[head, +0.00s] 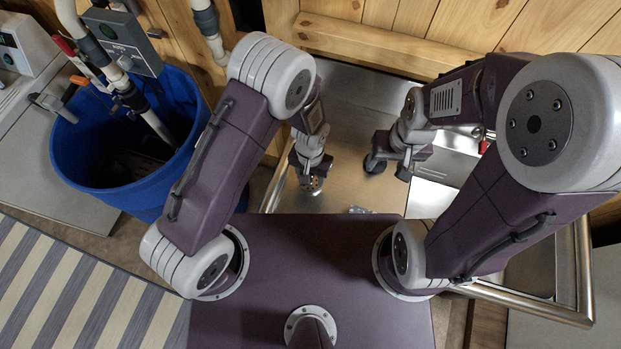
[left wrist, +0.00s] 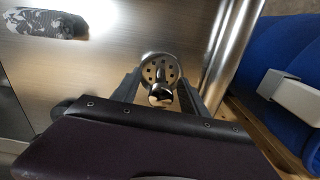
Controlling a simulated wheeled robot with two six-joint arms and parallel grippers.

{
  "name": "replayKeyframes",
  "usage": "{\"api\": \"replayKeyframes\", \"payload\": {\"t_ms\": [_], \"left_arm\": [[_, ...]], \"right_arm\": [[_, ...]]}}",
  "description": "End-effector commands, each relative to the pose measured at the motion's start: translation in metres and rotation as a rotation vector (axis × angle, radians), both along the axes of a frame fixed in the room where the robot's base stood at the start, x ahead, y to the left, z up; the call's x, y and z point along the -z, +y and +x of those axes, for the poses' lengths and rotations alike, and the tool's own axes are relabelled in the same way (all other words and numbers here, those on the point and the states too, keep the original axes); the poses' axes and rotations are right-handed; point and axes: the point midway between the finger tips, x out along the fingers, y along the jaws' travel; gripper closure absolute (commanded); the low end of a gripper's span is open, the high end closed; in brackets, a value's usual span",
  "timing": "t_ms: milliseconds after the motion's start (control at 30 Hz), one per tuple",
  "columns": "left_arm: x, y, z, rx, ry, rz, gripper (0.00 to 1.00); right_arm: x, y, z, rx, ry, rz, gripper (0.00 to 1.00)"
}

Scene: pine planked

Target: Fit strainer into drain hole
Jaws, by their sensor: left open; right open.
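The strainer (left wrist: 160,70) is a round metal disc with small holes and a shiny knob. In the left wrist view it lies on the steel surface between the open fingers of my left gripper (left wrist: 160,92). In the head view the strainer (head: 313,186) shows small below the left gripper (head: 308,172). I cannot tell whether the fingers touch it. My right gripper (head: 388,158) is open over the steel counter, right of the left one, and nothing shows in it. The drain hole is not visible; my right arm covers part of the sink (head: 432,197).
A blue bin (head: 75,150) with pipes above it stands left of the steel counter (head: 347,140). A metal rail (head: 272,188) edges the counter. A grey speckled item (left wrist: 45,23) lies on the steel. A plank wall (head: 420,28) closes the back.

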Motion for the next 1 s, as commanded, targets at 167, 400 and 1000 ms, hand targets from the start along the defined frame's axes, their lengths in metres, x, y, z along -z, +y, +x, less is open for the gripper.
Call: {"api": "replayKeyframes", "payload": {"t_ms": [167,400,1000], "left_arm": [[0.000,0.000,0.000,0.000,-0.001,0.000,0.57],[-0.001,0.000,0.000,-0.001,-0.001,0.000,1.00],[-0.045,0.004,0.011,-0.004,-0.002,-0.002,1.00]], "right_arm": [[0.000,0.000,0.000,0.000,0.000,0.000,0.42],[0.000,0.000,0.000,0.000,0.000,0.000,0.42],[-0.038,0.000,0.000,0.000,0.000,0.000,0.42]]}}
